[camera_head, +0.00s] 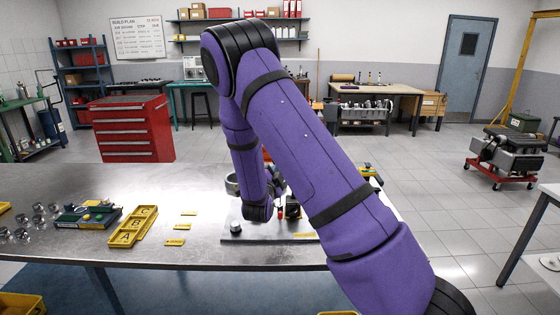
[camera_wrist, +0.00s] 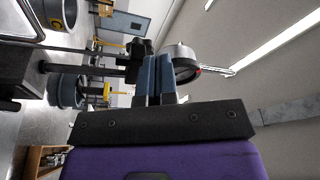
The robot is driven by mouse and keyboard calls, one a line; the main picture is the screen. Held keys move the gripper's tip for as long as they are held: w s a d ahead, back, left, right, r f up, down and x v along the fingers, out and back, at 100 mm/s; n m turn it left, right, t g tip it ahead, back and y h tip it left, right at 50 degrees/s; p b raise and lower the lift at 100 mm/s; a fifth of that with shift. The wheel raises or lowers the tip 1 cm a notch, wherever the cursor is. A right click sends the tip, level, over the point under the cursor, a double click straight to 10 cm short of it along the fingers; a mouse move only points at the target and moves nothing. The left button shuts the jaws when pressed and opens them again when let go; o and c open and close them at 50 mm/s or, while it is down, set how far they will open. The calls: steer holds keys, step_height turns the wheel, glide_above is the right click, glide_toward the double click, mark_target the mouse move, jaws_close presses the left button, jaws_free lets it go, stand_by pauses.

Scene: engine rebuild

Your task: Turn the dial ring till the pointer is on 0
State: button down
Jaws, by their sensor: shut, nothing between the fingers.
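The dial (camera_wrist: 181,52) appears to be the round silver body with a dark, red-marked side in the wrist view, just beyond and right of my fingertips. Its face is turned away, so the pointer and the 0 cannot be read. My gripper (camera_wrist: 155,62) has its two blue-grey fingers together, with nothing between them. The fingertips are close to the dial; I cannot tell whether they touch it. In the head view my purple arm covers most of this spot. A metal base plate with a knob (camera_head: 235,227) shows beside my wrist on the bench.
The steel bench (camera_head: 60,185) holds a yellow lettered tray (camera_head: 133,226), a green tool tray (camera_head: 87,215) and several shiny cylindrical parts (camera_head: 22,234) at left. A silver ring-shaped part (camera_head: 232,185) stands just left of my wrist. Bare bench lies left of centre.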

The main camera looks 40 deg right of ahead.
steer(key=shift+f, duration=0.1)
steer(key=shift+w+a+f, duration=0.1)
steer(key=shift+a+f, duration=0.1)
steer(key=shift+a, duration=0.05)
steer(key=s+a, duration=0.2)
steer(key=s, duration=0.1)
steer(key=s+a, duration=0.1)
steer(key=s, duration=0.1)
steer(key=shift+a, duration=0.15)
steer(key=shift+w, duration=0.15)
